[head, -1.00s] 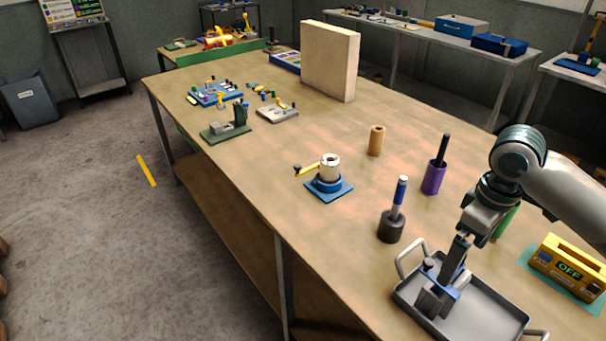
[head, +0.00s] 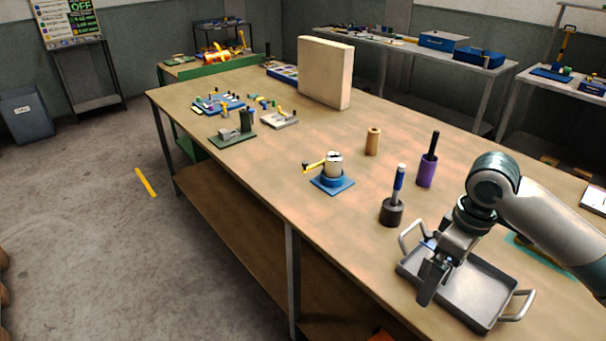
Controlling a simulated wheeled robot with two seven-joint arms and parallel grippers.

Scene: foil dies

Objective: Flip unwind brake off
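A blue square base (head: 333,183) carries a pale roll or cylinder (head: 334,163) and a yellow lever (head: 316,165) that points left. I take this to be the unwind stand with its brake lever. It sits near the left edge of the wooden bench, upright. My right gripper (head: 429,288) points down at the front edge of the grey tray, well to the right of and nearer than the stand. Its fingers overlap in this view, so their opening is unclear. My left gripper is not in view.
The grey two-handled tray (head: 480,300) lies below my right arm. A green fixture (head: 232,136) stands farther back. The bench around the stand is mostly clear.

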